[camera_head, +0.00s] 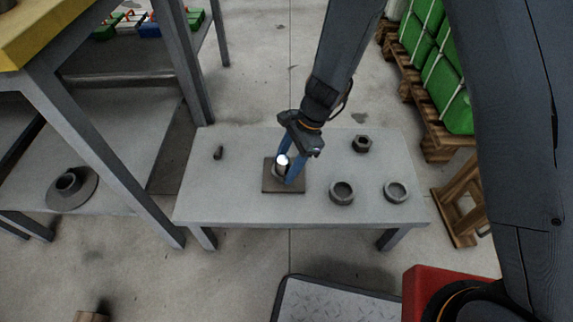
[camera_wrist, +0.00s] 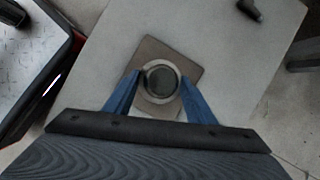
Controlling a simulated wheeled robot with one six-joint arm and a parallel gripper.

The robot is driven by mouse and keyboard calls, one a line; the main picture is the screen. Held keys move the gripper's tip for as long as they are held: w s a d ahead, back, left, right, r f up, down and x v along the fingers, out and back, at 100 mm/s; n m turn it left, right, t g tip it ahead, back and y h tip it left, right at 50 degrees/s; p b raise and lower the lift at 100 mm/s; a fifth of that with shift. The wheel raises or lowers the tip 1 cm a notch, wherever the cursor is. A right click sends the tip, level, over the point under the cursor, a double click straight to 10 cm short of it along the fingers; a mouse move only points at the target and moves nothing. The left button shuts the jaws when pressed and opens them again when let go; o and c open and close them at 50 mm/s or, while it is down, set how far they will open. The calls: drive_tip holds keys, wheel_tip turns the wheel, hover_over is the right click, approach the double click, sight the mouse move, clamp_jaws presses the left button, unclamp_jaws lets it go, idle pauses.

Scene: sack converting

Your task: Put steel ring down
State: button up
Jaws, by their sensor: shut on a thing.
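My gripper (camera_head: 286,172) points down at the table and is shut on a grey steel ring (camera_wrist: 161,97). The blue fingers are on either side of the ring in the wrist view. The ring is over a square brown plate (camera_head: 270,187), which lies on the table. A bright, shiny round top (camera_head: 283,159) shows at the ring in the head view. In the wrist view the ring's opening is filled by a dark round face. I cannot tell whether the ring touches the plate.
The grey table (camera_head: 240,207) also holds two loose dark rings (camera_head: 342,193) (camera_head: 396,192), a nut (camera_head: 361,144) and a small bolt (camera_head: 218,153). A steel rack (camera_head: 110,165) stands at the left. Pallets with green sacks (camera_head: 445,85) stand at the right.

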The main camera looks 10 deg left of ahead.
drive_tip(key=o, duration=1.2)
drive_tip(key=shift+f, duration=0.1)
drive_tip(key=shift+o, duration=0.2)
drive_tip(key=p+v, duration=0.5)
drive_tip(key=v, duration=0.7)
drive_tip(key=s+d+r+n+t+h, duration=0.1)
drive_tip(key=s+d+r+n, duration=0.2)
drive_tip(key=s+r+n, duration=0.4)
drive_tip(key=s+d+r+n+t+h, duration=0.1)
drive_tip(key=s+d+r+n, duration=0.3)
drive_tip(key=s+r+n, duration=0.4)
drive_tip(key=s+n+h, duration=0.1)
drive_tip(key=s+n, duration=0.1)
drive_tip(key=s, duration=0.2)
drive_tip(key=shift+d+r+n+t, duration=0.2)
drive_tip(key=shift+r+n+t, duration=0.1)
drive_tip(key=shift+n+t, duration=0.1)
